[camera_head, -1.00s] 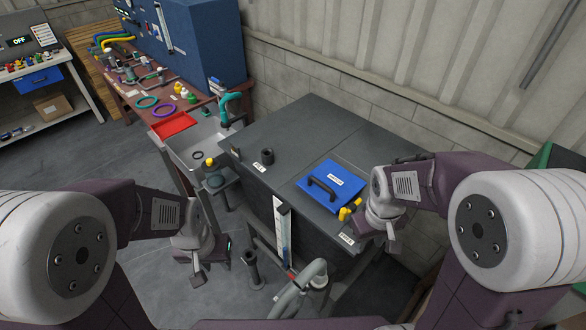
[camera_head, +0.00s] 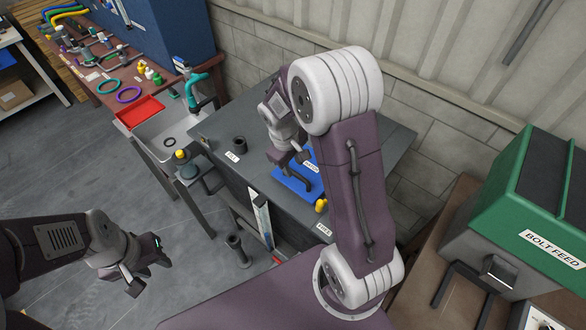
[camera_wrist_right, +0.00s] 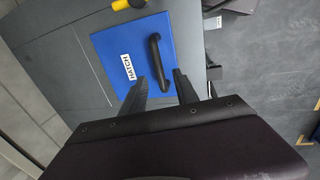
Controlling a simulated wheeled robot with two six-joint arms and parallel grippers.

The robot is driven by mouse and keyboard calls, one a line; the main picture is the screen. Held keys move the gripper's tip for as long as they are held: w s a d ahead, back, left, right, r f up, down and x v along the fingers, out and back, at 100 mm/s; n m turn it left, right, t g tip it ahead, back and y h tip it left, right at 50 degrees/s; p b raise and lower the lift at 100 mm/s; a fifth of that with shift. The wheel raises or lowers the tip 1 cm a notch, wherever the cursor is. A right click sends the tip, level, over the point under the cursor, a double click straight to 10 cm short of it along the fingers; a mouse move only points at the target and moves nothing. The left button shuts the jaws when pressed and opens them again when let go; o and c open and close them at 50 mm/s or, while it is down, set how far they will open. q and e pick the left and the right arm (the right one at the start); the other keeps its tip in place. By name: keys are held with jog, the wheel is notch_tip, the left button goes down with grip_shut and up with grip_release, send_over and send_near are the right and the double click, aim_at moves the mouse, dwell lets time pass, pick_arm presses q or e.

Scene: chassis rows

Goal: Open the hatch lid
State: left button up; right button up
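The blue hatch lid (camera_head: 292,179) lies flat on the grey bench top, partly hidden by my right arm. In the right wrist view the lid (camera_wrist_right: 112,80) shows a "HATCH" label and a black bar handle (camera_wrist_right: 155,55). My right gripper (camera_head: 291,160) is over the lid, close to the handle. Its fingers (camera_wrist_right: 160,77) are spread apart with the handle's near end in the gap between them in the picture. No grip on the handle shows. My left gripper (camera_head: 151,277) hangs low at the left over the floor, fingers apart and empty, away from the bench.
A yellow part (camera_head: 321,205) sits beside the lid, and a dark cup (camera_head: 239,144) stands on the bench (camera_head: 220,121). A green bolt feed machine (camera_head: 525,200) stands at the right. A sink (camera_head: 165,133) is left of the bench. Floor at left is clear.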

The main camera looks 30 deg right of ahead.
aim_at(295, 173)
jog(key=f, duration=0.3)
jog(key=shift+w+d+f, duration=0.15)
jog(key=shift+w+d, duration=0.25)
jog(key=shift+s+f, duration=0.15)
jog(key=shift+f, duration=0.3)
jog(key=shift+s, duration=0.1)
grip_shut()
dwell(0.5)
